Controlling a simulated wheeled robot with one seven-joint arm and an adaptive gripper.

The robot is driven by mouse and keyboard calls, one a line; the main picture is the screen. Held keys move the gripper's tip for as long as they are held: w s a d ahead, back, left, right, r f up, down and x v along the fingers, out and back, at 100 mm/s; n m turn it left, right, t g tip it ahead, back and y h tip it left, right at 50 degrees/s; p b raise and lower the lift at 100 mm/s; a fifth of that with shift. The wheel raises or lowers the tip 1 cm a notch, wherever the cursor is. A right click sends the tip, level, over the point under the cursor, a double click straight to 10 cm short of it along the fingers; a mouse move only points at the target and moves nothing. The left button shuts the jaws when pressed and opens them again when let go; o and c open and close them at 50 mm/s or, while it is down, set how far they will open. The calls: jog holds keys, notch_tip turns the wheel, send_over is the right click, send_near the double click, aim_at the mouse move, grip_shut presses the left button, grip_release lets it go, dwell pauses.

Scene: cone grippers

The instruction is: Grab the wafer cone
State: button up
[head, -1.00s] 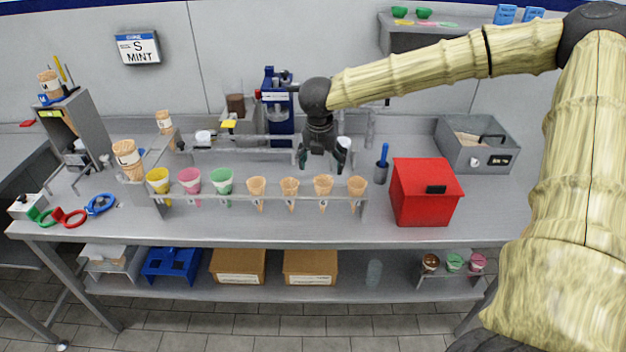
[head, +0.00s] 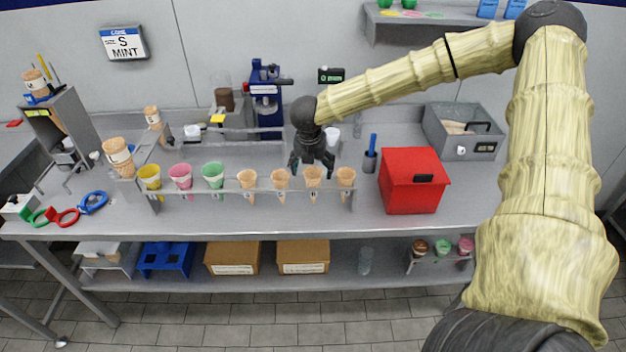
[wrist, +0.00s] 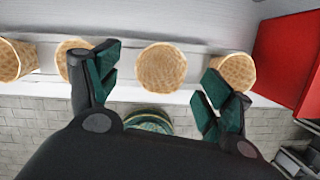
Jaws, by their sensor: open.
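Several tan wafer cones stand upright in a clear rack (head: 215,191) along the table's front, with the rightmost wafer cone (head: 346,178) at the rack's right end. The wafer cone second from the right (head: 313,176) stands just below my gripper (head: 312,168) in the head view. In the wrist view this wafer cone (wrist: 162,68) lies between and beyond the two open green-padded fingers of my gripper (wrist: 158,90). The left finger partly overlaps the neighbouring wafer cone (wrist: 72,58), and the right finger is close to the rightmost cone (wrist: 236,70). My gripper is empty.
A red box (head: 412,180) stands right of the rack. A blue-handled tool in a holder (head: 370,158) and a grey bin (head: 462,130) are behind.

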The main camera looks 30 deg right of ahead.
aim_at(313, 173)
jog(key=shift+w+d+f+p, duration=0.1)
jog(key=shift+d+f+p, duration=0.15)
jog(key=shift+f+p, duration=0.3)
jog(key=shift+x, duration=1.2)
jog(key=c, duration=0.8)
